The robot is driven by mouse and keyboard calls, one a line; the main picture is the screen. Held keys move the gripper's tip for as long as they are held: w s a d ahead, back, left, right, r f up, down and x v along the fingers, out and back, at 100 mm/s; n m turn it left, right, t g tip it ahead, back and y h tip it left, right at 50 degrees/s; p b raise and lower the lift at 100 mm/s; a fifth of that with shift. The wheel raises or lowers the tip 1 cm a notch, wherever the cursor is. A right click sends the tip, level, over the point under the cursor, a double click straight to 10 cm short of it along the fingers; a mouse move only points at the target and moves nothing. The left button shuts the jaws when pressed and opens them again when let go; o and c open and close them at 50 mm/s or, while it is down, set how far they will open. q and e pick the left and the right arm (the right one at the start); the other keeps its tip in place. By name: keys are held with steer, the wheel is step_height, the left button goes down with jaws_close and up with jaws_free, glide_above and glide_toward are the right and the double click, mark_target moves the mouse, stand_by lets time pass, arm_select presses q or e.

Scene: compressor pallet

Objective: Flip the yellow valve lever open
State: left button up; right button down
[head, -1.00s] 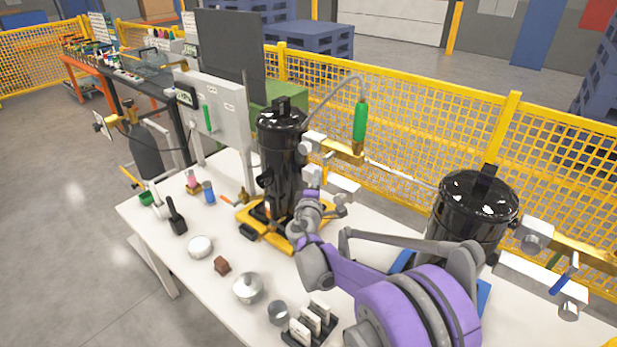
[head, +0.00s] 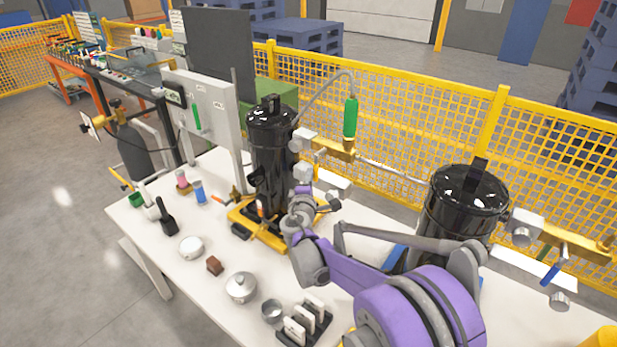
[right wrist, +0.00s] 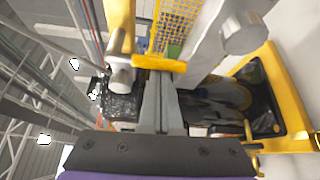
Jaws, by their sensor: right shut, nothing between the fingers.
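A yellow bar that looks like the valve lever (right wrist: 158,63) lies crosswise just beyond my fingertips in the right wrist view. I cannot tell whether they touch. My right gripper (right wrist: 158,84) is shut and empty, its two fingers together and pointing at the bar. In the head view my right wrist is beside the left black compressor (head: 271,150), below a brass valve block (head: 335,149). The fingertips and yellow lever are not clear there, as my wrist covers that area. My left gripper is not in view.
A second black compressor (head: 462,207) stands at the right, with a blue lever (head: 553,273) beside it. A lidded silver pot (head: 241,287), a white round container (head: 191,247) and a brown block (head: 214,265) lie on the white table (head: 185,280). Yellow mesh fence (head: 410,115) runs behind.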

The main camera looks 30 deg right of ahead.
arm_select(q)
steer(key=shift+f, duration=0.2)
arm_select(e)
steer(key=shift+s+d+n, duration=0.1)
steer(key=shift+s+n, duration=0.15)
steer(key=shift+n, duration=0.05)
steer(key=shift+s+d+n+g+b, duration=0.25)
steer(key=shift+s+n+g+b, duration=0.3)
steer(key=shift+n+g, duration=0.3)
arm_select(q)
steer(key=shift+p, duration=0.45)
arm_select(e)
steer(key=s+d+r+n+g, duration=0.1)
steer(key=s+r+n+g, duration=0.3)
steer(key=n+g, duration=0.3)
steer(key=shift+d+r+n, duration=0.3)
steer(key=shift+r+n, duration=0.1)
steer(key=shift+n, duration=0.15)
steer(key=shift+r, duration=0.15)
step_height(320, 180, down, 4)
steer(key=a+b, duration=0.1)
steer(key=b, duration=0.2)
arm_select(q)
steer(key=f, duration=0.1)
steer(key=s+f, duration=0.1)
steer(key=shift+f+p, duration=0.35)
steer(key=shift+p, duration=0.05)
arm_select(e)
steer(key=v, duration=1)
